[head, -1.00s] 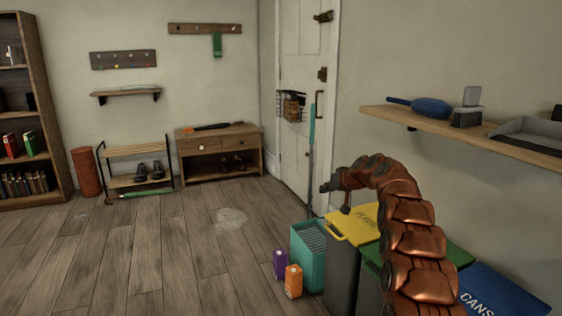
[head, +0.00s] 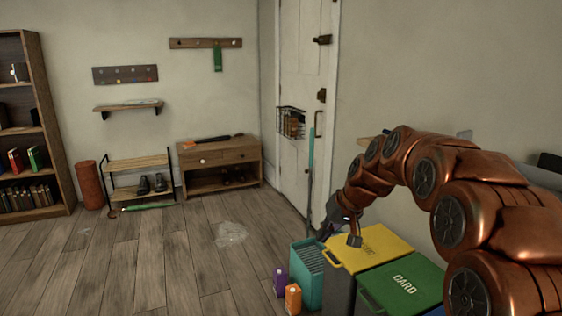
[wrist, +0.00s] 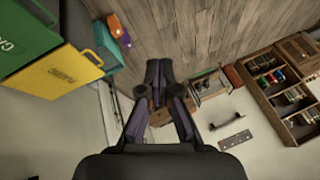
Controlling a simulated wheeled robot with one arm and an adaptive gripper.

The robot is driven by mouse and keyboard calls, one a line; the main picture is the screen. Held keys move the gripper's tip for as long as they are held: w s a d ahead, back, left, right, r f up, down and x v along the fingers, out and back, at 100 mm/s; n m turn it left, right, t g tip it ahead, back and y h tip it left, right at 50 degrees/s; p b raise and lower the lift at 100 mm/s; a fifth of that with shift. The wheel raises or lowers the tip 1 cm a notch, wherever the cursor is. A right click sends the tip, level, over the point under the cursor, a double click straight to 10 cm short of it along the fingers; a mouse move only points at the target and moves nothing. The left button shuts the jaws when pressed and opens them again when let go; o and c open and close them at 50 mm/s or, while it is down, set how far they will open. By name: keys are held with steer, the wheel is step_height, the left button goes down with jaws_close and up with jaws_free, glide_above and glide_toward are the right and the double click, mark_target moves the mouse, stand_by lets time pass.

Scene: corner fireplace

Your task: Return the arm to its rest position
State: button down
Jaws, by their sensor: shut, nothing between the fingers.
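My arm is copper-coloured and arches in from the lower right of the head view, bending down at its far end. My gripper (head: 330,227) hangs at that end, just beside the yellow bin lid (head: 370,247), small and partly dark there. In the wrist view my gripper (wrist: 158,68) points away from the camera with its dark fingers together and nothing between them. Whether it touches the yellow lid cannot be told.
A green CARD bin (head: 402,287) stands in front of the yellow one. A teal bin (head: 306,272), a purple carton (head: 281,279) and an orange carton (head: 293,298) stand left of them. My arm hides most of the wall shelf (head: 371,141).

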steer(key=s+d+r+g+h+p, duration=0.1)
steer(key=s+p, duration=0.4)
steer(key=s, duration=0.9)
steer(key=s+d+r+m+g+h+p, duration=0.1)
steer(key=s+d+r+p, duration=0.3)
steer(key=s, duration=1)
steer(key=s+d+r+g+h+p, duration=0.2)
steer(key=s+p, duration=0.4)
steer(key=s, duration=0.9)
steer(key=shift+d+r+g, duration=0.2)
steer(key=shift+r+g, duration=0.05)
steer(key=shift+g, duration=0.55)
steer(key=shift+s, duration=0.1)
